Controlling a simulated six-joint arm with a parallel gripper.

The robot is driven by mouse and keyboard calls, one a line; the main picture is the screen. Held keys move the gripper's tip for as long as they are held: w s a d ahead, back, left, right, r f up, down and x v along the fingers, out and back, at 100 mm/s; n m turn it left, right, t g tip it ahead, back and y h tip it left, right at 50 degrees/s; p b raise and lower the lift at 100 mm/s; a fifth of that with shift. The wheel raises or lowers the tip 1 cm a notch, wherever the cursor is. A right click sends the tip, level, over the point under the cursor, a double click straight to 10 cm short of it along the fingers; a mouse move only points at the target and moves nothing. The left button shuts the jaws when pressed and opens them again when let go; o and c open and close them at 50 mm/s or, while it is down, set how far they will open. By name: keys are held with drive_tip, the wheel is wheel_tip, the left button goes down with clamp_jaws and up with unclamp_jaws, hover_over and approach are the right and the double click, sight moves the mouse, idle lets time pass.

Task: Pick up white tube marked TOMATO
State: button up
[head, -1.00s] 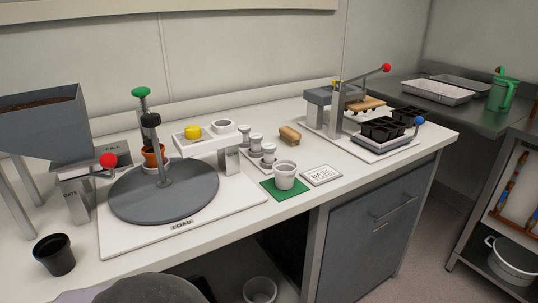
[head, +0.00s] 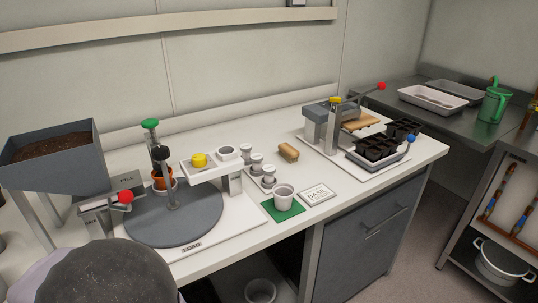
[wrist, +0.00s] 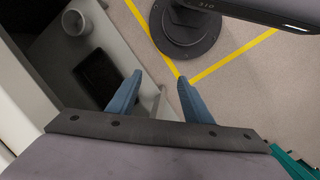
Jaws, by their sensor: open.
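Three small white tubes with grey-looking caps stand in a row in a white holder on the bench in the head view: a back one (head: 256,158), a middle one (head: 256,170) and a front one (head: 268,180). Their lettering is too small to read, so I cannot tell which is marked TOMATO. My gripper (wrist: 160,77) shows in the wrist view with its two blue fingers apart and nothing between them. It points down toward the floor, away from the tubes. The gripper itself does not show in the head view.
A white cup (head: 284,195) stands on a green mat (head: 283,212) beside a BASIL card (head: 317,194). The turntable (head: 190,218) is left, below a raised white stand (head: 205,170). A lever press (head: 322,128) and black cell tray (head: 380,148) are right. A brown block (head: 288,152) lies behind.

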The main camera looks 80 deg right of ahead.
drive_tip(key=w+d+r+m+h+p, duration=0.15)
drive_tip(key=d+r+m+p, duration=0.25)
drive_tip(key=d+r+p, duration=1.15)
drive_tip(key=w+d+r+m+h+p, duration=0.15)
drive_tip(key=d+r+m+p, duration=0.35)
drive_tip(key=d+r, duration=1.1)
drive_tip(key=s+d+m, duration=0.1)
drive_tip(key=d, duration=0.1)
drive_tip(key=s+d+m+p, duration=0.1)
drive_tip(key=s+d, duration=0.1)
drive_tip(key=d, duration=0.1)
drive_tip(key=s+d+m+t, duration=0.1)
drive_tip(key=d, duration=0.1)
drive_tip(key=shift+s+d+r, duration=0.3)
drive_tip(key=shift+s+d, duration=0.1)
drive_tip(key=s+d+f+m+h+p, duration=0.15)
drive_tip(key=s+d+m, duration=0.25)
drive_tip(key=s+d, duration=0.55)
drive_tip(key=m+t+y+b, duration=0.1)
drive_tip(key=m+b, duration=0.1)
hover_over(269, 168)
drive_tip(key=a, duration=0.2)
drive_tip(key=shift+a+f, duration=0.1)
drive_tip(key=shift+f, duration=4.45)
drive_tip(key=shift+f, duration=0.1)
